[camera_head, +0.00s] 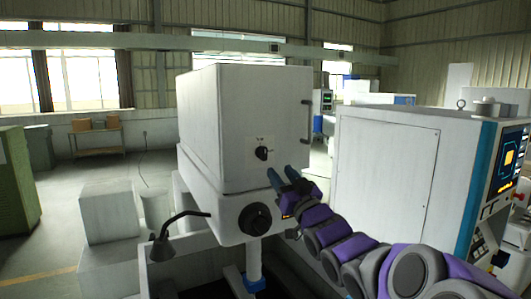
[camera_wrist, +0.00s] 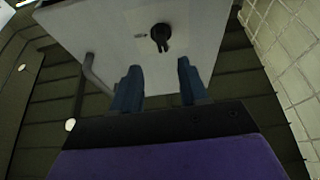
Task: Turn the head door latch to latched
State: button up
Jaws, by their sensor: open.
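The head door latch (camera_head: 262,153) is a small black knob on a pale plate on the front face of the white machine head (camera_head: 225,120). It also shows in the wrist view as a dark knob (camera_wrist: 160,38), with two short prongs pointing toward my fingers. My gripper (camera_head: 283,175) is just below and right of the latch in the head view. In the wrist view my two blue fingers (camera_wrist: 159,68) are apart and empty, with the latch beyond their tips and between their lines. I see no contact with it.
A bar handle (camera_head: 308,121) stands out at the head's right edge; it shows left of my fingers in the wrist view (camera_wrist: 95,75). A round black dial (camera_head: 255,219) and a lamp (camera_head: 160,248) are below. A white control cabinet (camera_head: 390,170) stands close on the right.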

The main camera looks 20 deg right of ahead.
aim_at(266, 154)
jog(key=x, duration=0.3)
jog(key=a+x, duration=0.1)
jog(key=x, duration=0.2)
jog(key=p+x, duration=0.1)
jog(key=x, duration=0.2)
jog(key=shift+a, duration=0.15)
jog(key=shift+r, duration=0.2)
jog(key=shift+s+d+r, duration=0.1)
jog(key=shift+d, duration=0.35)
jog(key=shift+w+d, duration=0.15)
jog(key=shift+w, duration=0.25)
jog(key=shift+c, duration=0.4)
jog(key=c, duration=0.6)
